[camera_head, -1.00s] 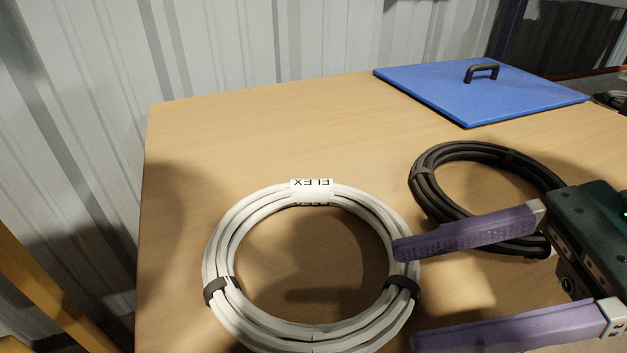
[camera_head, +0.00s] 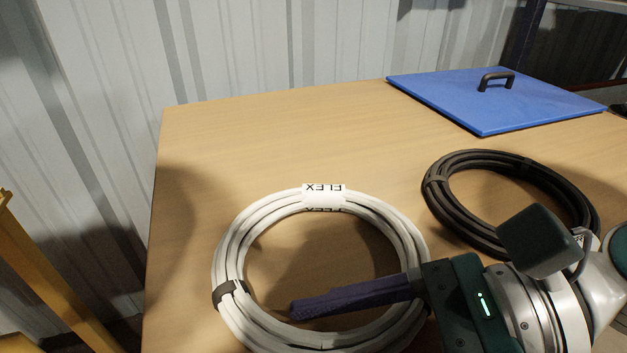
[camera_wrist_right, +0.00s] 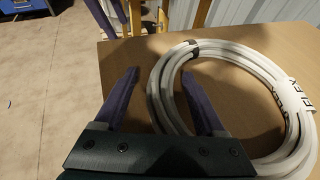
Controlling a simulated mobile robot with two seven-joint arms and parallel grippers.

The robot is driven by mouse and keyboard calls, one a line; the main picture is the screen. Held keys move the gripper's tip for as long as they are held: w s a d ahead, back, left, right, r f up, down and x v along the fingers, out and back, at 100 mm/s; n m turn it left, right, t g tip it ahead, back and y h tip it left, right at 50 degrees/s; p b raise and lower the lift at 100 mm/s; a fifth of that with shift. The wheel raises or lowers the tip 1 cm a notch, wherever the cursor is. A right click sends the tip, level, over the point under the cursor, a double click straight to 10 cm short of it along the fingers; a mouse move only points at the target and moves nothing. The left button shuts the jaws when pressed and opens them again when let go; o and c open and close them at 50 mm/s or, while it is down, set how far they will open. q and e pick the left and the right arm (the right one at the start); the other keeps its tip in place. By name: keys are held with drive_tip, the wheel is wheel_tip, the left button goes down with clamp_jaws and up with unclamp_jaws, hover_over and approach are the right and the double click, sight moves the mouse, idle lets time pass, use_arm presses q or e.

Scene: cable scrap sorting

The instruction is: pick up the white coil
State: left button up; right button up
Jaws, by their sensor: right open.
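The white coil (camera_head: 230,265) lies flat on the table with its FLEX label (camera_head: 324,196) at the far side and a dark strap at its left. My right gripper (camera_wrist_right: 160,71) is open and holds nothing. In the head view its one visible finger (camera_head: 350,298) reaches left over the coil's opening; the other is hidden. In the wrist view the near side of the white coil (camera_wrist_right: 160,92) shows between the fingers, one outside the ring and one over its inside. Contact cannot be told. Two purple bars (camera_wrist_right: 112,18) beyond look like my left gripper's fingers, cut off by the frame.
A black coil (camera_head: 445,205) lies right of the white coil, behind my right wrist. A blue lid-like panel (camera_head: 480,105) with a black handle lies at the table's far right. The wooden table (camera_head: 260,130) is clear at the back left. A yellow frame (camera_head: 45,280) stands left of the table.

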clamp_jaws()
idle(0.5)
